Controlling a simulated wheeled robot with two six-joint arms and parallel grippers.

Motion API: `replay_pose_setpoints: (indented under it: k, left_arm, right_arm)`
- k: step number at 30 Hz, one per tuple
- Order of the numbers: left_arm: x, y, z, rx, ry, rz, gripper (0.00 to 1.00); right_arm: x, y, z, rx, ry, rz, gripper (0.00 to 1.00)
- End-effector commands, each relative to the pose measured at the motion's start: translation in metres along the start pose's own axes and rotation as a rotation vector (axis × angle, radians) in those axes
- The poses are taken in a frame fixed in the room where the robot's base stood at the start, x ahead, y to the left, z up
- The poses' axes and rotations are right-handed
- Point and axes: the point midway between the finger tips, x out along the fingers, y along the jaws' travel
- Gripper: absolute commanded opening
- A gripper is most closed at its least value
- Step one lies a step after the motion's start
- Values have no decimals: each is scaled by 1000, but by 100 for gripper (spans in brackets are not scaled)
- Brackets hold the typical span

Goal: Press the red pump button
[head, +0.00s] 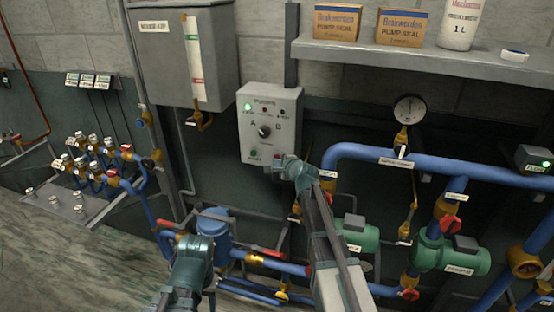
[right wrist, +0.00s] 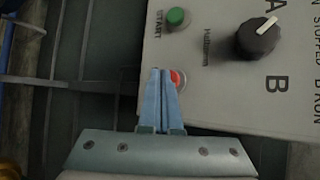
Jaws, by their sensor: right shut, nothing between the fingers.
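The grey pump control box (head: 268,110) hangs on the wall. In the right wrist view, the red button (right wrist: 180,79) shows on the box's face, partly hidden behind my right gripper's fingers. My right gripper (right wrist: 162,75) is shut and empty, its tips overlapping the red button's edge. I cannot tell whether they touch it. In the head view, my right gripper (head: 279,160) is at the lower right corner of the box. My left gripper (head: 192,250) is low in front of the pipes, and its fingers cannot be made out.
A green START button (right wrist: 176,17) and a black selector knob (right wrist: 257,38) are close by on the box. A lit green lamp (head: 247,106) is at its upper left. A blue pipe (head: 440,165) runs to the right, and a shelf (head: 420,62) is above.

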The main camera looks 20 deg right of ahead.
Motion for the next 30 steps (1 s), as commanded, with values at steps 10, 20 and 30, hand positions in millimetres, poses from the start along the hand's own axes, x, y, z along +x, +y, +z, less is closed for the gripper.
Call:
replay_pose_setpoints:
  k: [10, 20, 30]
  left_arm:
    - [0, 0, 0, 0, 0, 0, 50]
    - [0, 0, 0, 0, 0, 0, 50]
    - [0, 0, 0, 0, 0, 0, 50]
  right_arm:
    - [2, -1, -1, 0, 0, 0, 0]
    - [5, -3, -3, 0, 0, 0, 0]
    - [8, -6, -5, 0, 0, 0, 0]
